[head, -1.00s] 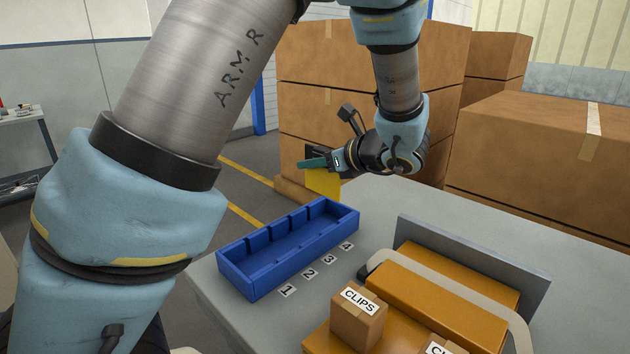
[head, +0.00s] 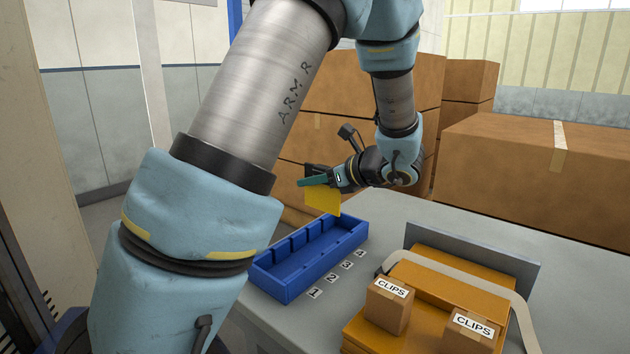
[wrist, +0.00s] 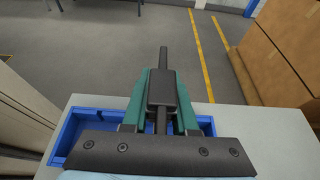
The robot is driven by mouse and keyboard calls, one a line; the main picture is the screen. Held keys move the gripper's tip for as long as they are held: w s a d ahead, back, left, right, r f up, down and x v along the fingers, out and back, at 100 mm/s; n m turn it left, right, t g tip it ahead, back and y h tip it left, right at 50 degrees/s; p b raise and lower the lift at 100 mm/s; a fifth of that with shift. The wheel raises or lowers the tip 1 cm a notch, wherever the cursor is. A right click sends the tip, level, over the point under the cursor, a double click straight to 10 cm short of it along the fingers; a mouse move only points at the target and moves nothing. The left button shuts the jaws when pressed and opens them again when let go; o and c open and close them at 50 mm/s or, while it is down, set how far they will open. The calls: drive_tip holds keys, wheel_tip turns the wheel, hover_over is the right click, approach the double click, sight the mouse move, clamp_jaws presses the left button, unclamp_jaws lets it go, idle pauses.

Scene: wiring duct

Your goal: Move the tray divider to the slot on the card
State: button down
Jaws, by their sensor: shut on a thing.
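The tray divider is a flat yellow plate (head: 323,201) hanging below my gripper (head: 312,182), which is shut on it. It is above the table, by the far end of the blue tray (head: 288,291). The divider's lower edge overlaps the tray's far end in the picture; I cannot tell its height. The tray is long and open, with ribbed slots along its walls. Labels 1 to 4 (head: 331,279) run along its right side, 1 nearest. The wrist view shows the teal fingers (wrist: 162,100) above the tray (wrist: 88,102); the yellow plate is hidden there. I see no card giving a slot.
Two cardboard CLIPS boxes (head: 389,305) and an orange stand (head: 455,285) with a pale curved strip (head: 478,279) occupy the table's right. A grey upright panel (head: 475,262) stands behind them. Large cartons (head: 540,180) fill the back.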

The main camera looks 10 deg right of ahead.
sight(312, 203)
drive_tip(key=shift+r, duration=0.1)
drive_tip(key=shift+f+b, duration=1.75)
drive_tip(key=shift+f, duration=1.25)
drive_tip(key=shift+f+b, duration=1.15)
drive_tip(key=shift+f, duration=1.4)
drive_tip(key=c, duration=0.6)
unclamp_jaws()
drive_tip(key=shift+b+v, duration=0.45)
drive_tip(key=shift+v, duration=4.95)
drive_tip(key=shift+w+r, duration=0.1)
drive_tip(key=shift+r, duration=0.05)
